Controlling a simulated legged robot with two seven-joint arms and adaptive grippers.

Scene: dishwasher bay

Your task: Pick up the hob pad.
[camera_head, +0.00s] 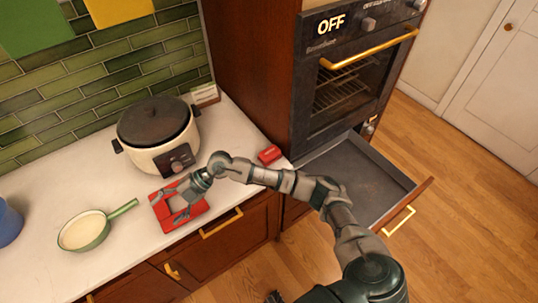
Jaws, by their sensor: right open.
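The hob pad, a flat red square (198,208), lies on the white counter near its front edge, in front of the cooker. My right gripper (174,206) is over the pad with its fingers spread open. The fingers and palm hide part of the pad. I cannot tell whether the fingertips touch it. My left gripper is not in view.
A cream cooker with a dark lid (155,122) stands just behind the pad. A green-handled pan (84,232) is to the left, with a blue container (8,222) beyond. A drawer (365,180) stands open below the oven (355,75).

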